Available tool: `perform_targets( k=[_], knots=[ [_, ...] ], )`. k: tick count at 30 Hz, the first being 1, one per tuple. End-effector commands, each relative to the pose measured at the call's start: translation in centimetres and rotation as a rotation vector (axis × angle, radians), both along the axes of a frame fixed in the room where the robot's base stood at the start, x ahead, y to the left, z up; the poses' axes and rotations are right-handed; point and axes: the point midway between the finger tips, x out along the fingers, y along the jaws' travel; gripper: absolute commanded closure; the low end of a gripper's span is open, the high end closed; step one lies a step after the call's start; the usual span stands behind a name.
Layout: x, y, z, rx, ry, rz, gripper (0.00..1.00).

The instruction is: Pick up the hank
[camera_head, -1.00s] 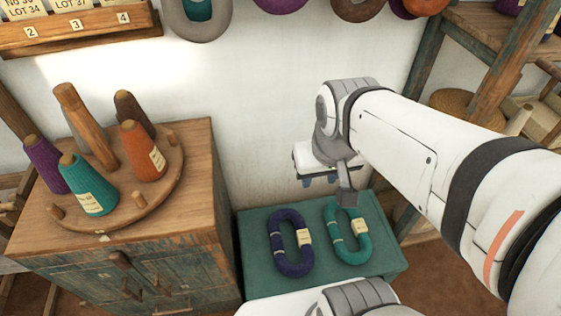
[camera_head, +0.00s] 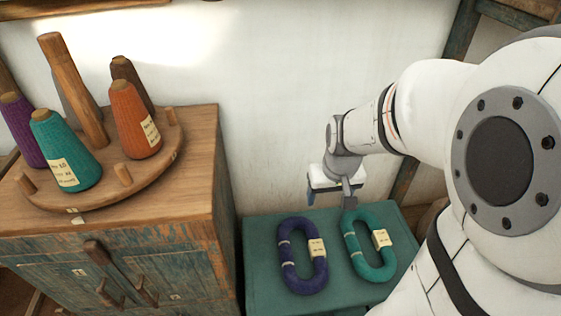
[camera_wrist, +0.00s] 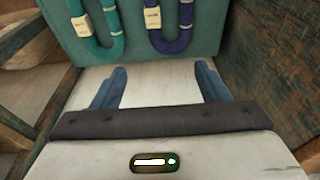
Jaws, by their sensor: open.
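A dark purple hank (camera_head: 290,277) and a teal hank (camera_head: 356,263) lie side by side on a green bench top (camera_head: 262,290), each an elongated ring with a cream label. My gripper (camera_head: 328,193) is over the back edge of the bench, above and behind the hanks, touching neither. In the wrist view my gripper (camera_wrist: 161,78) shows two blue fingers spread wide with nothing between them. Beyond the fingertips are the lower ends of the teal hank (camera_wrist: 80,32) at left and the purple hank (camera_wrist: 178,46) at right; their far ends are cut off.
A worn wooden cabinet (camera_head: 200,275) stands left of the bench, carrying a round peg board (camera_head: 115,200) with purple, teal, orange and brown yarn cones. A white wall (camera_head: 270,110) rises behind. Wooden posts (camera_head: 461,33) stand at the right, beyond my arm.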

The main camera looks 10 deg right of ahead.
Motion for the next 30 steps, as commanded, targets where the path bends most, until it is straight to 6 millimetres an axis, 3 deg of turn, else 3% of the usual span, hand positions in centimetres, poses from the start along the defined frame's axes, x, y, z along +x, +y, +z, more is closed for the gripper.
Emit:
perform_targets(
  k=[1, 3, 9, 12, 15, 18, 30],
  knots=[
    [0.8, -0.3, -5.0, 0.001, 0.015, -0.002, 0.32],
    [1.9, -0.7, -9.0, 0.001, 0.026, 0.0, 0.32],
    [4.5, -1.9, -20.0, 0.002, 0.052, -0.002, 0.32],
    [5.3, -2.3, -24.2, 0.002, 0.062, -0.003, 0.32],
    [5.9, -2.7, -27.0, 0.002, 0.068, -0.002, 0.32],
    [6.2, -2.9, -28.5, 0.001, 0.07, -0.002, 0.32],
    [6.7, -2.8, -32.3, 0.001, 0.072, -0.001, 0.32]
  ],
)
